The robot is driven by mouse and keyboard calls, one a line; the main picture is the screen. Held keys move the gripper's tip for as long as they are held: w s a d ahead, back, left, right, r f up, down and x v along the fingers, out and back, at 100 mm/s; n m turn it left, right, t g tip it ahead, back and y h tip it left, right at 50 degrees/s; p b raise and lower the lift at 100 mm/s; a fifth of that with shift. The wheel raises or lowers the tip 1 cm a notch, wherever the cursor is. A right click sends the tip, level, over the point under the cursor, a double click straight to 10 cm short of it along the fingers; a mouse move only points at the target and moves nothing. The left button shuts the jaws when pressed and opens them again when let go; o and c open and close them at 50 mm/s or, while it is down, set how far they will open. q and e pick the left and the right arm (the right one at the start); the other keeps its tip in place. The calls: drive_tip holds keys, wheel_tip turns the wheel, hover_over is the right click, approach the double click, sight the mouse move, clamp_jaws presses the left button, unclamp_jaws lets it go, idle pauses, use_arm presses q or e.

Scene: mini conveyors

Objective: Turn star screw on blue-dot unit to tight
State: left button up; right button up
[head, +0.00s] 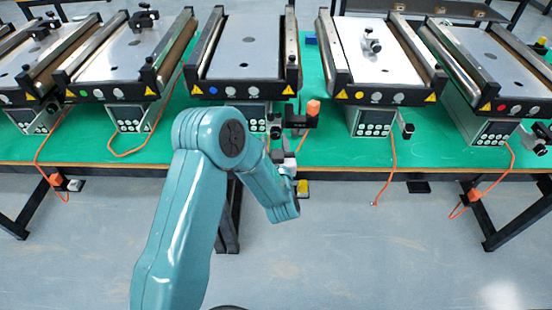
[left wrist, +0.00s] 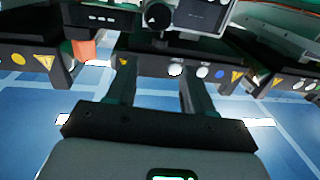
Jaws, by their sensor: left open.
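My left gripper (head: 284,158) is at the table's front edge, just below the knob. Its two fingers (left wrist: 158,88) are apart with nothing between them. My right gripper is not in view.
The yellow-dot unit (head: 372,94) stands to the right and the green-dot unit (head: 105,92) to the left; more conveyors flank them. Orange cables (head: 394,165) hang over the table's front edge.

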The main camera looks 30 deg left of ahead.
use_arm(q)
drive_tip(key=shift+b+v, duration=0.4)
drive_tip(key=shift+v, duration=2)
